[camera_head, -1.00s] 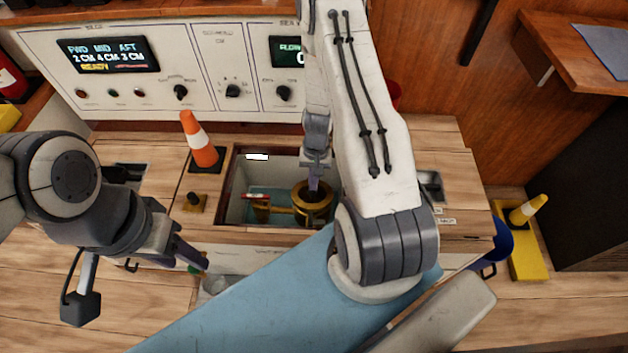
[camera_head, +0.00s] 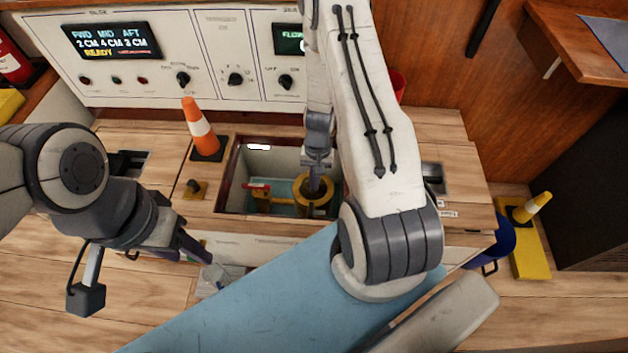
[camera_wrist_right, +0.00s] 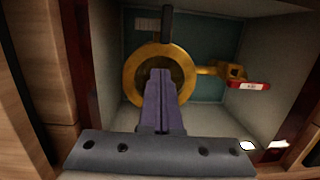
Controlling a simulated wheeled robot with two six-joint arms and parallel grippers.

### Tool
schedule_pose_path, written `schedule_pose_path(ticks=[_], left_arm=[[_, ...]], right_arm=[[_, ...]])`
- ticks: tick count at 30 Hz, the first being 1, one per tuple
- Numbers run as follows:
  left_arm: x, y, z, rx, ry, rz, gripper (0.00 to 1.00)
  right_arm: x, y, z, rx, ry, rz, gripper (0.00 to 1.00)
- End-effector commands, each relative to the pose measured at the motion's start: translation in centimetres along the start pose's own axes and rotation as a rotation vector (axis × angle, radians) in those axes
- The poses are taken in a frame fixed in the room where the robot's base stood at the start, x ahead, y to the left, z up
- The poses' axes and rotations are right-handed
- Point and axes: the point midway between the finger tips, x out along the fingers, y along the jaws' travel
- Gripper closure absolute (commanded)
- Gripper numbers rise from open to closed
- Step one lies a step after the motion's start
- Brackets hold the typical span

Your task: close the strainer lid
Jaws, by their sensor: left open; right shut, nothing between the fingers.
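The brass strainer (camera_head: 328,203) sits low in a square recess in the wooden counter. In the right wrist view its round brass rim (camera_wrist_right: 133,82) surrounds a dark centre. I cannot make out a lid separately from the rim. My right gripper (camera_head: 315,188) points down into the recess, over the strainer. In the right wrist view its shut, empty fingers (camera_wrist_right: 160,75) cover part of the ring's middle; I cannot tell whether they touch it. My left gripper (camera_head: 207,257) is open and empty, in front of the counter at the left.
A brass pipe with a red-handled valve (camera_wrist_right: 248,85) joins the strainer inside the recess. The recess walls (camera_head: 284,160) stand close around my right gripper. An orange cone (camera_head: 200,130) stands at the recess's back left corner. A control panel (camera_head: 215,60) rises behind.

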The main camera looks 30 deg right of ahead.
Motion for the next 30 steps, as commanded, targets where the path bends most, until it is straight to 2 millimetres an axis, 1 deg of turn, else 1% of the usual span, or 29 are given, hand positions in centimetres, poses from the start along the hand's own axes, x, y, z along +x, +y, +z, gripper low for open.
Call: schedule_pose_path(ticks=[1,4,9,12,15,18,21,28,30], left_arm=[[-1.4,0.1,-0.1,0.000,0.000,0.000,0.50],[-3.2,0.2,-0.2,0.000,0.000,0.000,0.50],[-4.4,0.3,-0.2,0.000,0.000,0.000,0.50],[-5.1,0.4,-0.3,0.000,0.000,0.000,0.50],[-5.6,0.4,-0.3,0.000,0.000,0.000,0.50],[-5.9,0.4,-0.3,0.000,0.000,0.000,0.50],[-6.0,0.4,-0.3,0.000,0.000,0.000,0.50],[-6.0,0.4,-0.3,0.000,0.000,0.000,0.50],[-6.0,0.4,-0.3,0.000,0.000,0.000,0.50]], right_arm=[[-1.7,-0.3,0.3,-0.004,0.002,-0.001,1.00],[-3.8,-0.6,0.8,-0.011,0.002,0.000,1.00],[-7.6,-0.7,1.8,-0.011,0.005,-0.002,1.00],[-9.5,-0.6,2.3,-0.011,0.005,-0.002,1.00],[-10.9,-0.6,2.7,-0.010,0.004,-0.001,1.00],[-11.9,-0.6,2.9,-0.012,0.003,-0.001,1.00],[-12.3,-0.6,3.1,-0.010,0.003,-0.001,1.00],[-12.4,-0.6,3.1,-0.011,0.002,-0.001,1.00],[-12.7,-1.0,3.2,-0.024,0.005,-0.001,1.00]])
